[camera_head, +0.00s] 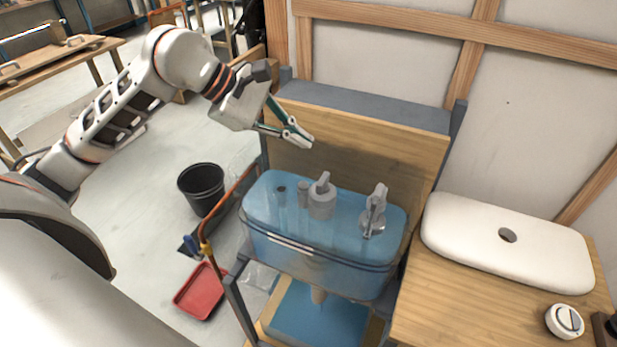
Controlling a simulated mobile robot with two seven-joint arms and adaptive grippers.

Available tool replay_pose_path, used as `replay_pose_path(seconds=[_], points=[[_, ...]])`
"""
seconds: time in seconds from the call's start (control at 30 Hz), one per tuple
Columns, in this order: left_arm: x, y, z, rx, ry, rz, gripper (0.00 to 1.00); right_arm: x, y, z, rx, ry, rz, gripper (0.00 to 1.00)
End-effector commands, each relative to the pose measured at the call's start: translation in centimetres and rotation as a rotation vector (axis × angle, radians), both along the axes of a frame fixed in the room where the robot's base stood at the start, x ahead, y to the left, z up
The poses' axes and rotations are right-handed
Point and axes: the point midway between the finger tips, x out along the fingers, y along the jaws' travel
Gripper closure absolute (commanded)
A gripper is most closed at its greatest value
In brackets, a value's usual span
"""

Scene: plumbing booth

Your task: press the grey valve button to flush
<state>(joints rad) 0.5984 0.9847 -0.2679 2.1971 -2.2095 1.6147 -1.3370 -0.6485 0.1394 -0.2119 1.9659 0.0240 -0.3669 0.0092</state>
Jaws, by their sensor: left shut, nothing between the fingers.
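An open, translucent blue cistern tank (310,262) stands in a frame at the middle of the head view. Inside it, a round grey valve (322,203) with a slanted top stands near the centre. A second grey fitting (373,215) stands upright to its right. I cannot tell a separate button on either. My left gripper (303,137) reaches in from the left, shut and empty. Its fingertips are above and behind the tank, in front of the wooden back panel, and appear apart from the valve. My right gripper is not in view.
A white tank lid (507,241) with a hole lies on the wooden bench (440,310) at right. A round white dual button (565,321) sits near it. A black bucket (201,188) and red tray (200,291) are on the floor left of the tank.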

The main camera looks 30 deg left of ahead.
Motion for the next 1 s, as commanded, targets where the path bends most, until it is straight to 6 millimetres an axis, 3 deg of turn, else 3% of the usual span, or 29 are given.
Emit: replay_pose_path(seconds=[0.37, 1.0], points=[[0.0, 0.0, -0.7, -0.002, 0.002, 0.0, 1.0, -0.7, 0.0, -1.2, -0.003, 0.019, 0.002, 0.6], [0.0, 0.0, -8.3, 0.0, 0.005, 0.0, 1.0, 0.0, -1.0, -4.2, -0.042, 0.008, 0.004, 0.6]])
